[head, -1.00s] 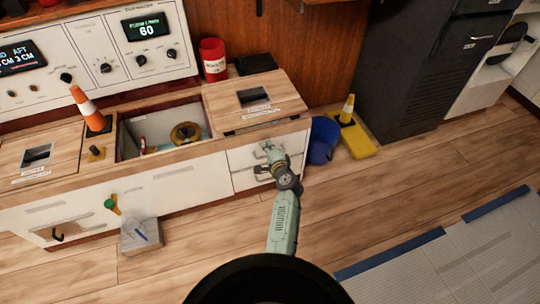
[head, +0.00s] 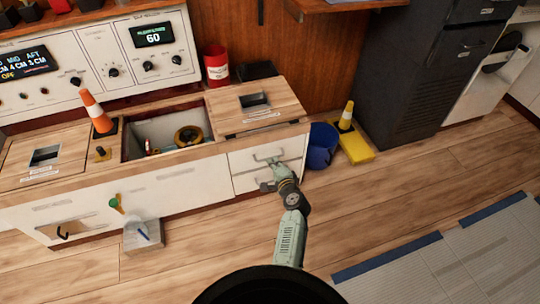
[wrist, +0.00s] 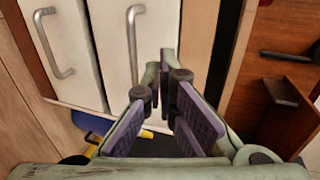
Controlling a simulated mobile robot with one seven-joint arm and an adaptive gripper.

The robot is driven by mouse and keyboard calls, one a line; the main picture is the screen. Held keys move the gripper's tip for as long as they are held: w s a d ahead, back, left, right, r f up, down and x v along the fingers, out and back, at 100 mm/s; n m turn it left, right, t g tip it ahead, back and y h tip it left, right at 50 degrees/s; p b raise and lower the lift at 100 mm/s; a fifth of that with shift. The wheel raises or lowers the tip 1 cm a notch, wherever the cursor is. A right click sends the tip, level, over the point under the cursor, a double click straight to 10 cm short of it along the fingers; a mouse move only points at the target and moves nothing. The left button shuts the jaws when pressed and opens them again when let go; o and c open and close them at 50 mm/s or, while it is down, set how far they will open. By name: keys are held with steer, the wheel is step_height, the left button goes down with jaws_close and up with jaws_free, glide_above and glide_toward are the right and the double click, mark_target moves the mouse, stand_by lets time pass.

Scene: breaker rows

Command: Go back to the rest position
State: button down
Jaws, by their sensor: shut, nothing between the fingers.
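My gripper (head: 277,166) is in front of the two white drawers at the right end of the wooden-topped bench (head: 170,165). In the wrist view its purple-padded fingers (wrist: 160,80) are shut and hold nothing. The upper drawer handle (head: 268,158) and the lower drawer handle (head: 266,187) show close to the gripper in the head view. In the wrist view the drawer handles (wrist: 133,40) are beyond the fingertips, with no clear contact. Both drawers look closed.
A blue bucket (head: 322,146) and a yellow block (head: 356,147) with a cone stand right of the drawers. A dark cabinet (head: 412,90) is further right. A grey box (head: 143,235) stands on the floor at left. Open floor lies to the right of my arm.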

steer(key=p+v, duration=0.1)
steer(key=v, duration=0.4)
steer(key=shift+s+d+r, duration=0.1)
steer(key=shift+s+r, duration=0.05)
steer(key=shift+s, duration=0.25)
